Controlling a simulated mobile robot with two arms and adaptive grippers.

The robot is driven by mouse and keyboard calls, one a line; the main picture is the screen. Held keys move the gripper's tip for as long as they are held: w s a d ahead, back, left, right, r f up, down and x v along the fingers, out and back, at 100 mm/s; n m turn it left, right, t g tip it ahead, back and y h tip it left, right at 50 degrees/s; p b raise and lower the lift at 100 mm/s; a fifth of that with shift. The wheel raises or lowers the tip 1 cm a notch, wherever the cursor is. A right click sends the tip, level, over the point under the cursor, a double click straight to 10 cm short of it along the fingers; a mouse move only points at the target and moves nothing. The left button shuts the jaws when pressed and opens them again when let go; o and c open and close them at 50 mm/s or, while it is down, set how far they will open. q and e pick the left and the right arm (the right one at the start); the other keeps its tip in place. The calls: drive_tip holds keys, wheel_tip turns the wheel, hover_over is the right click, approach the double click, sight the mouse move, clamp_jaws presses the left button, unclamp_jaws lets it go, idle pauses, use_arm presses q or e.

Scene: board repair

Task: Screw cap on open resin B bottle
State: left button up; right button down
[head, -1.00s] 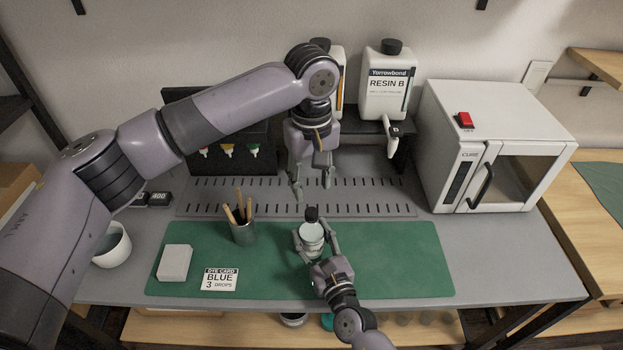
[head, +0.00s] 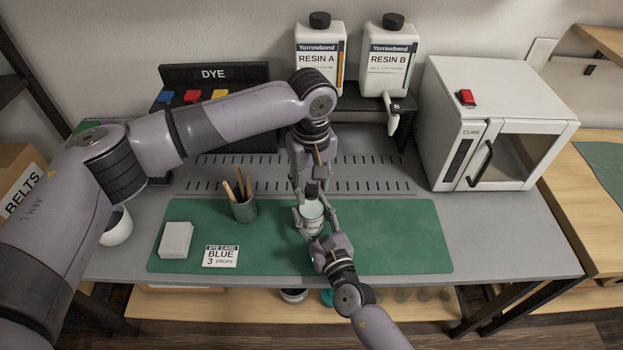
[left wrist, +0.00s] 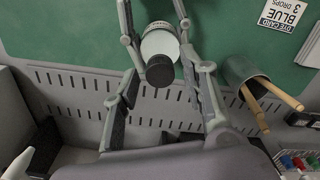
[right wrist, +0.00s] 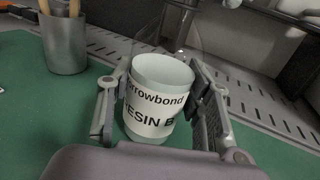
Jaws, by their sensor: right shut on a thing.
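The small resin B bottle (head: 312,212), pale with a white label, stands upright over the green mat, with a black cap (head: 312,189) at its top. My right gripper (right wrist: 160,105) is shut on its body; the label reads RESIN B in the right wrist view. My left gripper (left wrist: 161,68) points down from above with its fingers apart, one on either side of the cap. The cap also shows in the left wrist view, between those fingers. I cannot tell whether the cap is seated on the thread or whether a finger touches it.
A cup of sticks (head: 244,208), a white block (head: 176,240) and a dye card (head: 221,256) lie left on the green mat (head: 400,235). Large resin A (head: 318,70) and resin B (head: 388,70) containers stand behind. A cure oven (head: 500,130) is at right. The mat's right part is clear.

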use_arm(q)
drive_tip(key=shift+c, duration=0.6)
clamp_jaws()
